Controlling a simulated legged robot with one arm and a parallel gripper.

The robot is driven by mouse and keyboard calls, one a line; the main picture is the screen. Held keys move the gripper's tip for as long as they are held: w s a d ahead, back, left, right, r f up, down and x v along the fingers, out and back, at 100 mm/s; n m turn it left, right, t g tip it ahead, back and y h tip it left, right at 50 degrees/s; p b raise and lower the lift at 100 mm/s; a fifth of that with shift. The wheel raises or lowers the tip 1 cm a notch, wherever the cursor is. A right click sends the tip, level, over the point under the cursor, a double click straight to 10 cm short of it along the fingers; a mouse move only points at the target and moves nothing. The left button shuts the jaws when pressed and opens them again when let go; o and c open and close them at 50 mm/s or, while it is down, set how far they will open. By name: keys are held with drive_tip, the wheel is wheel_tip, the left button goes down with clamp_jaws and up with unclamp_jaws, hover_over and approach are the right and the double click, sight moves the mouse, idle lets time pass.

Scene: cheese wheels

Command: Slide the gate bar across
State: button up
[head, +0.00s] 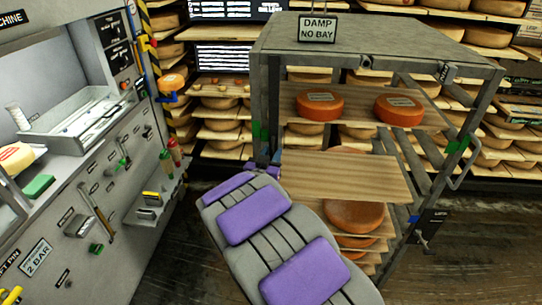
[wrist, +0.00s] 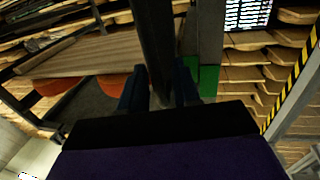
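A grey metal rack (head: 385,35) stands at the centre right in the head view, with a sign reading "DAMP NO BAY" on top. I cannot pick out the gate bar with certainty. My gripper (head: 262,168) is beside the rack's front left post, mostly hidden behind my purple-padded arm. In the wrist view my gripper's dark blue fingers (wrist: 160,88) stand apart, one on each side of a dark upright bar (wrist: 155,40). Whether they touch it is too dark to tell. A green patch (wrist: 208,80) on a post is just right of the fingers.
Orange cheese wheels (head: 320,104) sit on the rack's upper shelf. A wooden board (head: 345,178) juts out below, with more wheels beneath. A grey machine (head: 110,210) fills the left side. Shelves of cheese line the back. Dark floor (head: 480,250) is open at the right.

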clamp_jaws()
idle(0.4)
